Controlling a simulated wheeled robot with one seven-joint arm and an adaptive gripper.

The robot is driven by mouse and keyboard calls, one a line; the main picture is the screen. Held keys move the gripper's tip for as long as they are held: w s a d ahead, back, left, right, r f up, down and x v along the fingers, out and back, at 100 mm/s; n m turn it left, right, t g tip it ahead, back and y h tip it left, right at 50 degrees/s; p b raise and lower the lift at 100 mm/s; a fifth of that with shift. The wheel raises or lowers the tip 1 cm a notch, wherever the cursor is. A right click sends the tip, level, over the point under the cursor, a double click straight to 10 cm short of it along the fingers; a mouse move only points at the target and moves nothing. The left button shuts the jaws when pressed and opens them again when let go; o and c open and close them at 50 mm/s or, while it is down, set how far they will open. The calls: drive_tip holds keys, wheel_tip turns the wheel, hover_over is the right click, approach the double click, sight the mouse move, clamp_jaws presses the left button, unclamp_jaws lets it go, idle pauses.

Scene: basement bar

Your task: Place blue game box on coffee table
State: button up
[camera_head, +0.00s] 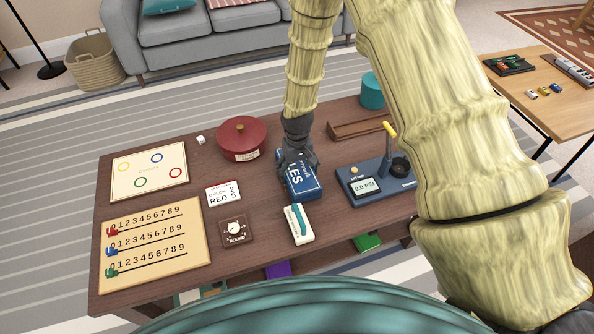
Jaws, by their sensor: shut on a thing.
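The blue game box (304,187) has white lettering and is at the middle right of the dark wooden coffee table (200,262). My gripper (297,163) reaches down from above and is shut on the far end of the box. The box is on or just above the tabletop; I cannot tell which. The fingers and my wrist hide part of its far end.
A score board (153,244) and ring board (149,171) fill the left.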

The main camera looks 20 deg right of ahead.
sight(297, 167)
idle(0.3)
drive_tip(key=o, duration=1.3)
drive_tip(key=shift+f, duration=0.15)
drive_tip(key=shift+c, duration=0.2)
wheel_tip(297, 167, up, 12)
drive_tip(key=p, duration=0.1)
drive_tip(key=shift+p, duration=0.35)
drive_tip(key=shift+r, duration=0.2)
